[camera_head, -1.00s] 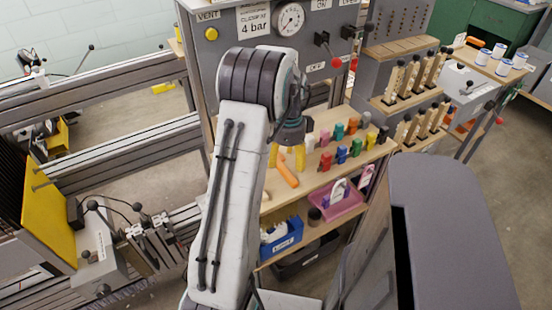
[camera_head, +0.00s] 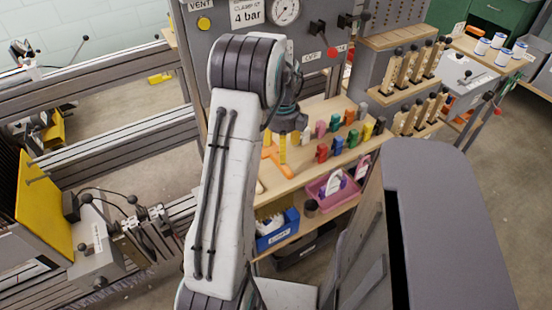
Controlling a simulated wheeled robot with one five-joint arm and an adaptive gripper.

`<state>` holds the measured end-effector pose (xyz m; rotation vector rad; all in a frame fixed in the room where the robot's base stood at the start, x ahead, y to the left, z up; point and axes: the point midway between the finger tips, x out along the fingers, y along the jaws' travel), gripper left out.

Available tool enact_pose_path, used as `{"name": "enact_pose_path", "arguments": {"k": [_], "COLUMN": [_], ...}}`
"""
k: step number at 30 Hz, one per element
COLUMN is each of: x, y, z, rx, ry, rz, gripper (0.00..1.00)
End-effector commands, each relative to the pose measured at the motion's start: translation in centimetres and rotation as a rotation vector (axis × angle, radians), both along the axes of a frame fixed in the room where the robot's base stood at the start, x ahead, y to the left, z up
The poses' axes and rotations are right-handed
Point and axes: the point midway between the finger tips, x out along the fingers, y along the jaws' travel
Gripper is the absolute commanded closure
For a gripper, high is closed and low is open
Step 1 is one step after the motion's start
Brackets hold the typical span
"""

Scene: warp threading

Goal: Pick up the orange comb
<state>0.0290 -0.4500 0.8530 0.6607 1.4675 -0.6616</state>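The orange comb (camera_head: 287,170) lies on the wooden shelf top below the grey pressure panel. My gripper (camera_head: 283,157) is over this shelf, pointing down, at the comb. One yellow finger shows in front of or beside the comb, and the other is not distinct. Whether the fingers touch the comb or how far apart they are, I cannot tell. My arm's wrist and upper link cover part of the shelf to the left.
Several coloured pegs (camera_head: 338,146) stand in rows just right of the comb. A pink tray (camera_head: 336,196) and a blue bin (camera_head: 277,239) sit on the lower shelf. The grey panel (camera_head: 232,60) rises behind. Wooden racks with upright tools (camera_head: 404,72) stand to the right.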

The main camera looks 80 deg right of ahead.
Motion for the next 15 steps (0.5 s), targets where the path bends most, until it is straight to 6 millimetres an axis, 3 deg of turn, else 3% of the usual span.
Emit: {"name": "enact_pose_path", "arguments": {"k": [15], "x": [0.4], "y": [0.4], "z": [-4.3], "rx": [0.006], "ry": [0.000], "rz": [-0.026], "gripper": [0.36]}}
